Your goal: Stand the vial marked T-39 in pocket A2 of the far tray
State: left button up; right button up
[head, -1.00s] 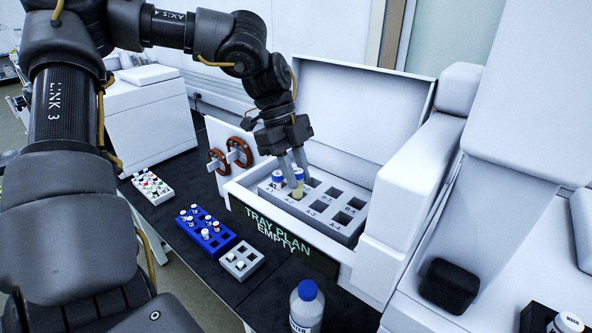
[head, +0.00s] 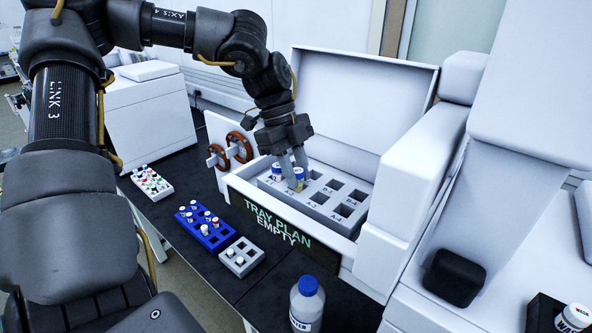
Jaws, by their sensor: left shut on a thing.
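The other pockets in sight look empty. My right gripper is not in view.
The tray sits inside an open white case with raised lid (head: 365,105). In front are a blue rack (head: 212,238), a small grey rack (head: 241,257), a white rack (head: 152,183) and a blue-capped bottle (head: 307,303). A "TRAY PLAN EMPTY" sign (head: 280,222) fronts the case.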

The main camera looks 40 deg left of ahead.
pick_arm(q)
jog(key=shift+f, duration=0.3)
jog(key=o, duration=1.5)
jog(key=shift+c, duration=0.2)
jog(key=shift+r, duration=0.1)
jog(key=shift+r+p, duration=2)
jog(key=shift+r, duration=1.5)
jog(key=shift+a+f, duration=0.1)
